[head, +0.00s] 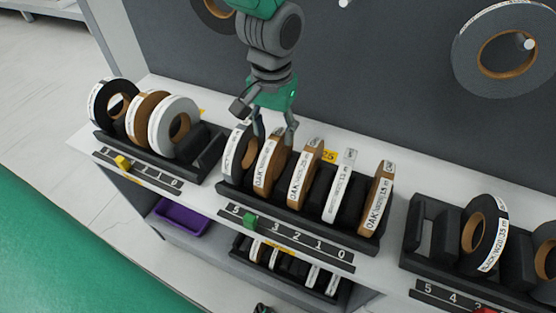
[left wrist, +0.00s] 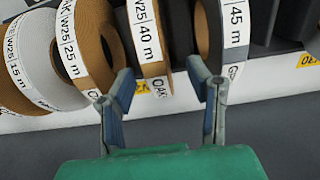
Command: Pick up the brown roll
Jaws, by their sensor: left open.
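Several brown rolls labelled OAK stand upright in the middle black rack (head: 300,222). The brown roll (head: 266,170) second from the left is the one below my left gripper (head: 275,138); in the left wrist view this roll (left wrist: 150,42) reads 40 m.
Neighbouring rolls stand close beside the fingers. Racks with rolls stand left (head: 205,150) and right (head: 430,235). A dark wall panel (head: 370,80) rises behind. A purple bin (head: 181,215) sits below.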

